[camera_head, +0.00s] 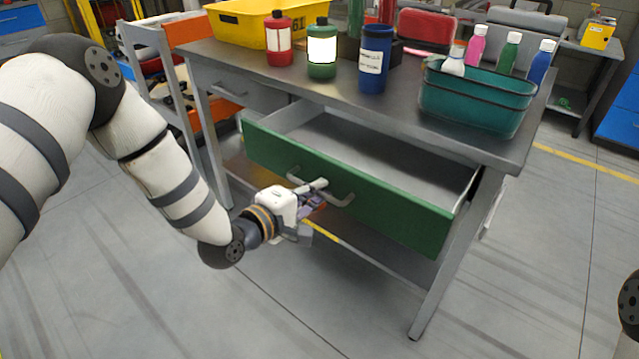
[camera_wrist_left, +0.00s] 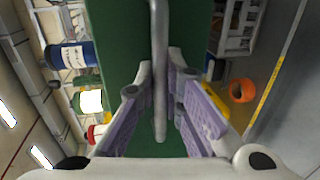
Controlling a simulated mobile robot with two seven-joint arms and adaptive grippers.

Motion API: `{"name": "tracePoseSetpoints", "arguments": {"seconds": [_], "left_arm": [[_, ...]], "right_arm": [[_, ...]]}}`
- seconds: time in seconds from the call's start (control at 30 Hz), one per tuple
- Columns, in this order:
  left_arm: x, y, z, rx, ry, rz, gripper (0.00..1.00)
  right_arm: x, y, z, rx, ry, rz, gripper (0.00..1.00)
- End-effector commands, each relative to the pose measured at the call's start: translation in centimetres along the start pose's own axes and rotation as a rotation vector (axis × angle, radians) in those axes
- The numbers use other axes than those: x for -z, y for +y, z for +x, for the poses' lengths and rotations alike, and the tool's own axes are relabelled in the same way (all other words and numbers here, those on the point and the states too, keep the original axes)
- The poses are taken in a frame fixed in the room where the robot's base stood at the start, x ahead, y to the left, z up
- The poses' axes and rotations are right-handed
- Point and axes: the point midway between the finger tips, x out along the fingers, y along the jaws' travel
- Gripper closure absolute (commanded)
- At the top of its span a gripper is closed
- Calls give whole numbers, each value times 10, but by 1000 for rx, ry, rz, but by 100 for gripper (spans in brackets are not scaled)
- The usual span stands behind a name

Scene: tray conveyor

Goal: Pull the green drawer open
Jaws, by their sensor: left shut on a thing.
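The green drawer (camera_head: 395,207) under the metal table is pulled out, and its grey inside shows empty in the head view. Its green front also fills the middle of the left wrist view (camera_wrist_left: 123,60). A pale bar handle (camera_head: 343,201) runs across the front. My left gripper (camera_head: 318,196) is at the handle, shut on it. In the left wrist view the handle (camera_wrist_left: 159,60) passes between the two purple-padded fingers (camera_wrist_left: 160,115). My right gripper is not in view.
On the metal table (camera_head: 415,139) stand a teal bin (camera_head: 470,105), a yellow tray (camera_head: 240,25), and red, green and blue bottles (camera_head: 373,60). A grey drawer (camera_head: 235,88) sits left of the green one. The floor (camera_head: 330,310) in front is clear.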

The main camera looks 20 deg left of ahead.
Motion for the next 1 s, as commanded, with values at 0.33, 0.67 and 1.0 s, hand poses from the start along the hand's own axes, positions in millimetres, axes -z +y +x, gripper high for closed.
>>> {"name": "tracePoseSetpoints", "arguments": {"seconds": [0.33, 0.67, 1.0], "left_arm": [[0, -2, -26, -4, -1, 2, 100], [0, -4, -27, -4, -1, 1, 100], [0, -4, -27, -3, 0, 1, 70]], "right_arm": [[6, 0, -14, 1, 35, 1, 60], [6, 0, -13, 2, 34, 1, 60], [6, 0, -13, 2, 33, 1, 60]]}}
